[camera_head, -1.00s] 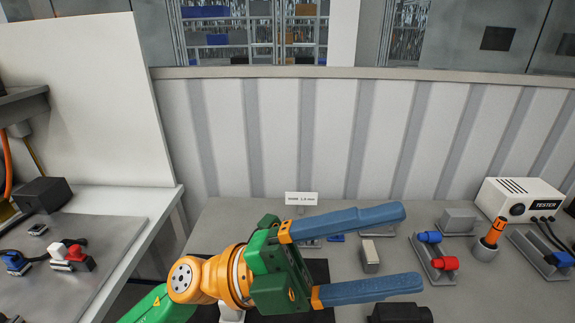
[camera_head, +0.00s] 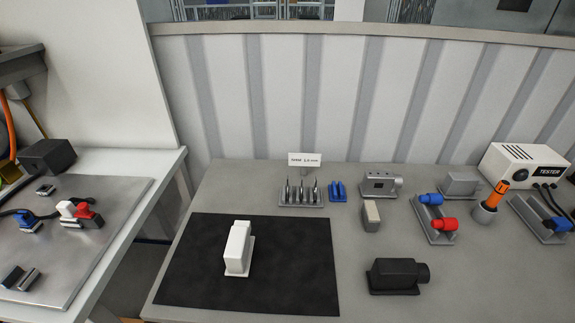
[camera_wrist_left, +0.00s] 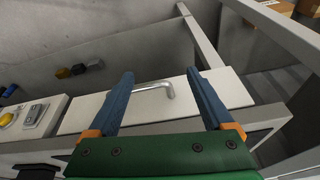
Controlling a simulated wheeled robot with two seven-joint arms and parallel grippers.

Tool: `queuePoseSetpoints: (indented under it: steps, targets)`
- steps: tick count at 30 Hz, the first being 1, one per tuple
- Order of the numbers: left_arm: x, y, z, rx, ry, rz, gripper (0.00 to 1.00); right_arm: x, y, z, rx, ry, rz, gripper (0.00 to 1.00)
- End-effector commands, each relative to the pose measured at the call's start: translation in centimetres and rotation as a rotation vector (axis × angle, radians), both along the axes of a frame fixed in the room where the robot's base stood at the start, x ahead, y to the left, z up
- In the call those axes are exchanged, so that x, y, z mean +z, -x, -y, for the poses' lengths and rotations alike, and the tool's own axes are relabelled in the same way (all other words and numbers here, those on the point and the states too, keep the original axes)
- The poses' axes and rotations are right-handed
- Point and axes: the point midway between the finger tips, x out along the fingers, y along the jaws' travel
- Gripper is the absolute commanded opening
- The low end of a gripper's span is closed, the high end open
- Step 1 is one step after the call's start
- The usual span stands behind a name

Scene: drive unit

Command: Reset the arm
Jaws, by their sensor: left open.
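My left gripper (camera_wrist_left: 160,74) shows only in the left wrist view. Its two blue fingers are spread apart on the green palm, and nothing is held between them. Behind the fingers is a white panel (camera_wrist_left: 238,92) with a curved metal handle (camera_wrist_left: 153,86); I cannot tell how far it is from the fingertips. No arm shows in the head view. My right gripper is not in view.
In the head view, a white block-like part (camera_head: 238,248) stands on a black mat (camera_head: 300,275). A black device (camera_head: 395,275), a bit rack (camera_head: 300,196), red and blue connectors (camera_head: 435,222) and a tester (camera_head: 520,165) stand to its right. A side table (camera_head: 125,200) is at left.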

Motion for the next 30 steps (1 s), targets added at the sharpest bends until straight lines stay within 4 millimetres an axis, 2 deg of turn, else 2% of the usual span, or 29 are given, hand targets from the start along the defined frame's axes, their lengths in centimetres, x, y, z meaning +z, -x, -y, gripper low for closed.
queuePoseSetpoints:
  steps: [1, 5, 8, 9, 12, 15, 18, 21, 30]
  targets:
    - [-2.9, 0.1, 0.0, -0.001, -0.001, -0.016, 0.85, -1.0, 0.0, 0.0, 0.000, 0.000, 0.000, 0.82]
    - [-9.6, 0.7, 0.0, -0.007, -0.003, -0.047, 0.85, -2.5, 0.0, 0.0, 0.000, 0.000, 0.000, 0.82]
    - [-15.5, 2.4, -0.1, -0.012, -0.007, -0.078, 0.85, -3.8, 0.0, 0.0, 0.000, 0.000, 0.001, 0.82]
    - [-18.1, 3.4, -0.3, -0.015, -0.008, -0.092, 0.85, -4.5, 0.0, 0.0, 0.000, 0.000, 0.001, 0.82]
    - [-24.2, 7.1, -0.8, -0.024, -0.014, -0.132, 0.85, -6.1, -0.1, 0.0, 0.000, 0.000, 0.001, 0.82]
    - [-28.1, 10.9, -1.5, -0.031, -0.019, -0.162, 0.85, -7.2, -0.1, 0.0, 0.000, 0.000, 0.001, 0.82]
    - [-29.8, 13.4, -2.0, -0.037, -0.022, -0.178, 0.85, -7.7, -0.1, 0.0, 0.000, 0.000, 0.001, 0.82]
    - [-30.2, 14.5, -2.2, -0.039, -0.023, -0.184, 0.85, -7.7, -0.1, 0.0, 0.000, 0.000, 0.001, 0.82]
    - [-30.2, 14.6, -2.3, -0.039, -0.023, -0.184, 0.85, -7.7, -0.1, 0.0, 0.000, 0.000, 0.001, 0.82]
